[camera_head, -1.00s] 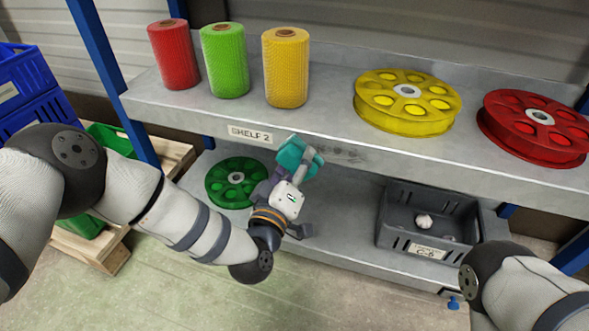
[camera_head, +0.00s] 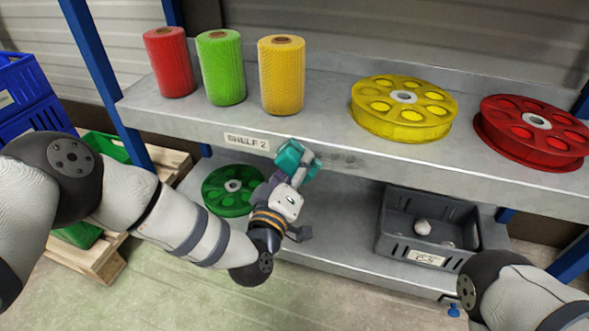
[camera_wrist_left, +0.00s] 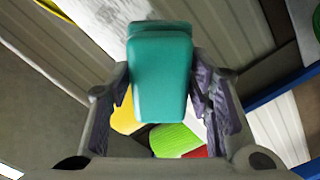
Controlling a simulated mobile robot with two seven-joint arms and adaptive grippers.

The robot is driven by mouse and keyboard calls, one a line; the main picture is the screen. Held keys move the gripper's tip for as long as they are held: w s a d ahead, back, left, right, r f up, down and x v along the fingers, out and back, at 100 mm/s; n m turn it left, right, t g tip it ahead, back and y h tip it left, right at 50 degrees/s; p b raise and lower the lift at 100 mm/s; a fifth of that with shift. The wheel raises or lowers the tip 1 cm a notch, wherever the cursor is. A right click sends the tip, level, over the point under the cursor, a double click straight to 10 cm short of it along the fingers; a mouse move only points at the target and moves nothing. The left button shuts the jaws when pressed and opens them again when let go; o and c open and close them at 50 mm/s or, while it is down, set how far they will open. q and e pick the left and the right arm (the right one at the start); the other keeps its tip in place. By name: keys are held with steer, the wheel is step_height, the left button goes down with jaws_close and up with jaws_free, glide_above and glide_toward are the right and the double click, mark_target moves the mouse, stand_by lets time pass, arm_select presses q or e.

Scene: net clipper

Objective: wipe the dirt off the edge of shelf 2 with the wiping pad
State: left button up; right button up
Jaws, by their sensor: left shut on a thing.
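My left gripper (camera_head: 285,175) is shut on the teal wiping pad (camera_head: 290,157) in front of the edge of shelf 2 (camera_head: 400,165). The pad is just right of the "SHELF 2" label (camera_head: 247,141); I cannot tell whether it touches the edge. A dark smudge of dirt (camera_head: 346,160) shows on the edge right beside the pad. In the left wrist view the pad (camera_wrist_left: 161,75) sits between the two fingers. Of my right arm, only a part shows at the lower right; its gripper is out of view.
Red (camera_head: 170,62), green (camera_head: 221,68) and yellow (camera_head: 281,75) rolls stand on shelf 2, with a yellow reel (camera_head: 402,108) and a red reel (camera_head: 535,132). Below are a green reel (camera_head: 231,190) and a grey crate (camera_head: 425,255). A blue post (camera_head: 105,75) rises at left.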

arm_select(q)
steer(key=shift+w+d, duration=0.1)
steer(key=shift+w, duration=0.35)
